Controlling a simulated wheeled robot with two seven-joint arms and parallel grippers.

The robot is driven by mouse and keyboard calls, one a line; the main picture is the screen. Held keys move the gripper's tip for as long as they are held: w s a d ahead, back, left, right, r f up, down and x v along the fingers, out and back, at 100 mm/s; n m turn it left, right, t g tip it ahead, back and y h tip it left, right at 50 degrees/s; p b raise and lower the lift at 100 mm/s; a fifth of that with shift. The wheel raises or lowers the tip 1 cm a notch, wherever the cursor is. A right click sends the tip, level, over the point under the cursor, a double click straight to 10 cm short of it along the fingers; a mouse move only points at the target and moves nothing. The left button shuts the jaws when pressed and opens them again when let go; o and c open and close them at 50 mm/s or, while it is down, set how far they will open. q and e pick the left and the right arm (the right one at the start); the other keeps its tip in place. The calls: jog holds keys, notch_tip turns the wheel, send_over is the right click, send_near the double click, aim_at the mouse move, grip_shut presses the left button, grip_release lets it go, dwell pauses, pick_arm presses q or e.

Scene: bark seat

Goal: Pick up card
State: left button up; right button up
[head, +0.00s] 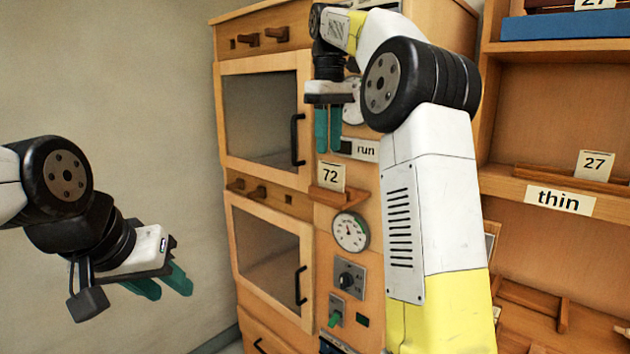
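A small cream card (331,177) marked "72" stands upright on a narrow wooden ledge (338,200) on the cabinet's control panel. Another card (596,165) marked "27" stands on the shelf at the right, and part of one more "27" card (594,3) shows at the top right. My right gripper (328,148) points down above the "72" card, its teal fingers a little apart with nothing visible between them. I cannot tell its exact depth from the card. My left gripper (174,292) is at the lower left, open and empty, far from the cards.
The wooden cabinet has two glass-fronted doors (265,118) with black handles, a dial (351,231), and switches (348,275). A "run" label (365,150) is beside my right fingers. My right arm hides part of the panel.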

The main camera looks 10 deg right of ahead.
aim_at(331, 166)
jog(key=f, duration=0.5)
jog(key=shift+s+d, duration=0.25)
jog(key=shift+s, duration=0.15)
jog(key=shift+f, duration=0.65)
grip_shut()
